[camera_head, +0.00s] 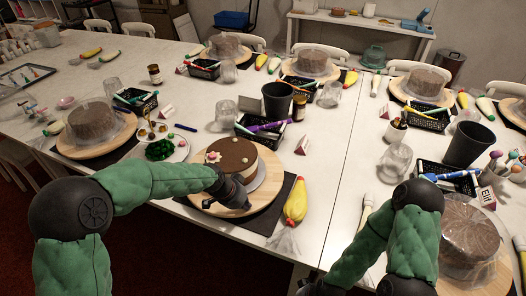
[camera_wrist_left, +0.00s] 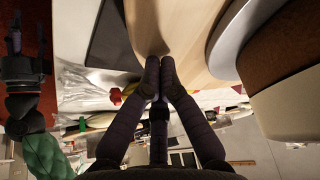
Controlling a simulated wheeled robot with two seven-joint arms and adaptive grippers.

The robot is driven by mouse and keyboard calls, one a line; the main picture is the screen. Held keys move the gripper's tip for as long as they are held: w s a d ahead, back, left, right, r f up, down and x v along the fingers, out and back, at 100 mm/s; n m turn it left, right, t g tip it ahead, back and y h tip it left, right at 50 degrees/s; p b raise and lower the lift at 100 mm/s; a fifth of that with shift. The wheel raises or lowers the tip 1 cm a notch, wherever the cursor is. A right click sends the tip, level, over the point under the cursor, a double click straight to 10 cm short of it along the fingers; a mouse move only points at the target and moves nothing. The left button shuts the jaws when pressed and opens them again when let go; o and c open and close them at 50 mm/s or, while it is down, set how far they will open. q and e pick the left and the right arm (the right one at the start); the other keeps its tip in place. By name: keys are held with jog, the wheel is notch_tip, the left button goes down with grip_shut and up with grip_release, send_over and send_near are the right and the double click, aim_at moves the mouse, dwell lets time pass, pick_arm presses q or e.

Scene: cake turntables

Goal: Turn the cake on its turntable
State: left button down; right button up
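The brown cake (camera_head: 238,154), with a flower and small balls on top, stands upright on a white disc on the round wooden turntable (camera_head: 266,196). My left gripper (camera_head: 238,204) is at the turntable's near side, just in front of the cake. In the left wrist view its fingertips (camera_wrist_left: 160,62) come together at the edge of the wooden board (camera_wrist_left: 192,45), with the cake's side (camera_wrist_left: 280,65) to the right. They look shut with nothing clear between them; contact with the board is unclear. My right gripper is only partly seen at the bottom of the head view.
A dark mat (camera_head: 287,197) lies under the turntable. A yellow piping bag (camera_head: 295,203) is close on its right. A plate of green decoration (camera_head: 162,148) is at left, and a black cup (camera_head: 277,100) and tool basket (camera_head: 262,128) stand behind. Other wrapped cakes stand further off.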

aim_at(277, 189)
pick_arm(q)
jog(key=w+d, duration=0.2)
jog(key=d, duration=0.1)
jog(key=w+d+p, duration=0.1)
jog(key=d, duration=0.1)
jog(key=shift+w+d, duration=0.15)
jog(key=shift+d, duration=0.1)
dwell(0.3)
jog(key=shift+w+d+p, duration=0.2)
jog(key=shift+w+d, duration=0.8)
jog(key=shift+w, duration=0.3)
jog(key=shift+w+d+p, duration=0.15)
jog(key=shift+w+d, duration=0.85)
jog(key=shift+w, duration=0.25)
jog(key=shift+r+p, duration=1)
jog(key=shift+r, duration=0.45)
